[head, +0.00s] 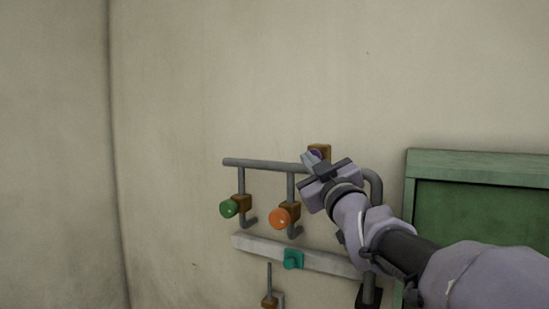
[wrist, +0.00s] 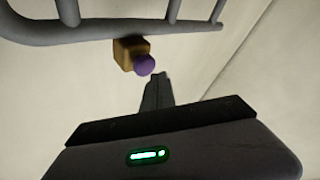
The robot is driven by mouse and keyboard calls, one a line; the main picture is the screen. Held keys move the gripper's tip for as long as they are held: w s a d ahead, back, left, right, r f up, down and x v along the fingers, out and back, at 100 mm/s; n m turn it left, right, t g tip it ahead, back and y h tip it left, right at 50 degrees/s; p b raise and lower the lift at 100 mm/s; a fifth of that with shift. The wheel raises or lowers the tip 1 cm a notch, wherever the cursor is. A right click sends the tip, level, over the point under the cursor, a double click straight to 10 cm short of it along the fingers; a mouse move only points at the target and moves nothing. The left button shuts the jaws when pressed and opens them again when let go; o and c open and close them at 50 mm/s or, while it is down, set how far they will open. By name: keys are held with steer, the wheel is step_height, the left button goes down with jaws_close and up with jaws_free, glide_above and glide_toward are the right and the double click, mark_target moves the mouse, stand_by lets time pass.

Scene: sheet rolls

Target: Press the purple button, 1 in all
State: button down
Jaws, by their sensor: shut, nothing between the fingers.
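The purple button (wrist: 145,65) is a round knob on a small brown box (wrist: 128,48), in the upper middle of the wrist view. In the head view the box (head: 320,148) sits on the wall above the grey pipe, and only a sliver of the purple button (head: 317,154) shows behind my fingers. My gripper (wrist: 157,77) is shut and empty, its fingertips just below and right of the button in the wrist view. It also shows in the head view (head: 309,158), right at the button. I cannot tell whether the fingertips touch it.
Grey pipes (head: 262,164) run along the wall. A green knob (head: 229,209) and an orange knob (head: 279,218) hang below on brown boxes. A teal knob (head: 292,259) sits on a pale rail (head: 258,246). A green framed board (head: 480,157) stands at right. The upper wall is clear.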

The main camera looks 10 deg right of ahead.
steer(key=shift+w+d, duration=0.25)
steer(key=shift+w, duration=0.1)
steer(key=shift+w+d, duration=0.3)
steer(key=shift+w, duration=0.1)
stand_by(0.9)
steer(key=shift+s+a, duration=0.1)
steer(key=shift+s+a+b, duration=0.45)
steer(key=shift+s+b, duration=0.2)
steer(key=shift+b, duration=0.1)
steer(key=shift+f, duration=0.1)
steer(key=s+a+b, duration=0.1)
steer(key=s, duration=0.1)
steer(key=s+a+b, duration=0.2)
